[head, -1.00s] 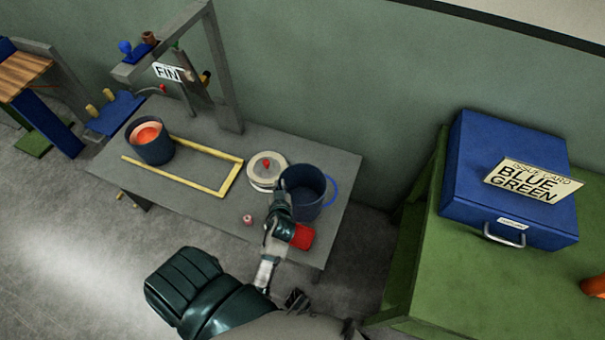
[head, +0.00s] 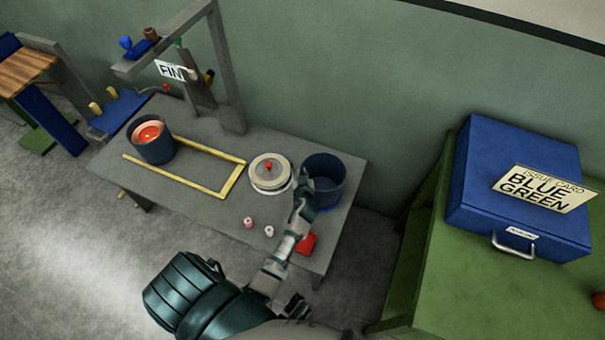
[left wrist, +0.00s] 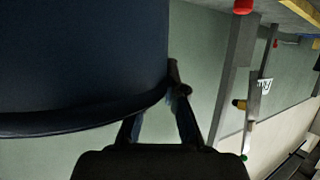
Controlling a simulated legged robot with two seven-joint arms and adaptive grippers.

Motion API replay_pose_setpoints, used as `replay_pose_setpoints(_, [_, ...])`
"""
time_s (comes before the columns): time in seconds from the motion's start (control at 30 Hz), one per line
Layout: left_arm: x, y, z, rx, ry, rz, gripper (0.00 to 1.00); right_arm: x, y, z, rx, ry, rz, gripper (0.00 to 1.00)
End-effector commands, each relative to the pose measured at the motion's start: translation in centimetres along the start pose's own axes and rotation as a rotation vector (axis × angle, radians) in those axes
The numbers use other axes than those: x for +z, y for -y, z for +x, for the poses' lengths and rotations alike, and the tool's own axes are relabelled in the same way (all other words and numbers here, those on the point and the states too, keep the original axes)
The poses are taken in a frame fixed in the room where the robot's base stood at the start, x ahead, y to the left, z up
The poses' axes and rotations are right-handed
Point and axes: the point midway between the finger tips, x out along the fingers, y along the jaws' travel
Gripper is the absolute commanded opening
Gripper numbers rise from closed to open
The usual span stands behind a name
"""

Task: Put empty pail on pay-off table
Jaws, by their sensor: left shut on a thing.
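The empty pail (head: 337,172), dark blue, is at the right end of the grey pay-off table (head: 210,195) in the head view, with its open top facing up. Part of its blue handle shows low on its front. My left gripper (head: 306,188) is shut on the pail at its near left side; the fingertips are partly hidden. In the left wrist view the pail's dark wall (left wrist: 80,60) fills the upper left, beside the fingers (left wrist: 160,115). I cannot tell whether the pail's base touches the table. My right gripper is not in view.
A pail with orange contents (head: 155,153) stands at the table's left. A yellow frame (head: 208,187), a pale round lidded thing (head: 270,180), small pegs (head: 249,222) and a red block (head: 307,243) share the table. A blue case (head: 520,200) sits on a green bench at right.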

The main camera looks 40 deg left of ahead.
Motion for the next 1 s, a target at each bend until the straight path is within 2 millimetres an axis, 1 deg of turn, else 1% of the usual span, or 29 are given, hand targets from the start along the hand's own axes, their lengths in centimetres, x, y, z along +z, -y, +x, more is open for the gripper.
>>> replay_pose_setpoints(0.1, [-0.1,0.0,0.0,0.0,-0.001,0.0,0.0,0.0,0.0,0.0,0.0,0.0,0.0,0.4])
replay_pose_setpoints(0.13, [0.1,0.0,0.0,-0.001,0.002,0.001,0.16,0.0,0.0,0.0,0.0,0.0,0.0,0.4])
replay_pose_setpoints(0.17, [0.1,0.0,0.0,-0.001,0.003,0.001,0.23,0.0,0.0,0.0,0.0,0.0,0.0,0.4])
replay_pose_setpoints(0.2, [0.1,0.0,0.0,-0.001,0.003,0.001,0.33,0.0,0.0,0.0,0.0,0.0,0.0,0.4])
replay_pose_setpoints(0.5, [0.1,0.0,-0.1,-0.001,0.002,0.001,0.34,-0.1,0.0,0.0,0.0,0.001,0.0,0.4])
replay_pose_setpoints(0.6, [0.0,0.0,-0.8,0.0,0.003,0.0,0.34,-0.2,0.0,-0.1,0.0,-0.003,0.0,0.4])
replay_pose_setpoints(0.67, [0.1,0.0,-1.6,0.0,0.003,0.0,0.34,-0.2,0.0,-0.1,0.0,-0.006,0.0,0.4])
replay_pose_setpoints(0.73, [0.0,0.0,-3.0,-0.001,0.004,-0.002,0.34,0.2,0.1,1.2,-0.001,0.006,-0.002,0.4])
replay_pose_setpoints(0.77, [0.0,0.0,-3.6,-0.001,0.004,-0.002,0.34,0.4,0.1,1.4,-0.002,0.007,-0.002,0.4])
replay_pose_setpoints(0.9, [0.0,0.1,-6.9,-0.002,0.004,-0.003,0.34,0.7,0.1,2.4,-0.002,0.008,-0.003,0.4])
replay_pose_setpoints(1.0, [0.0,0.0,-8.9,-0.001,0.004,-0.002,0.34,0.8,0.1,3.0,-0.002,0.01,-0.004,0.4])
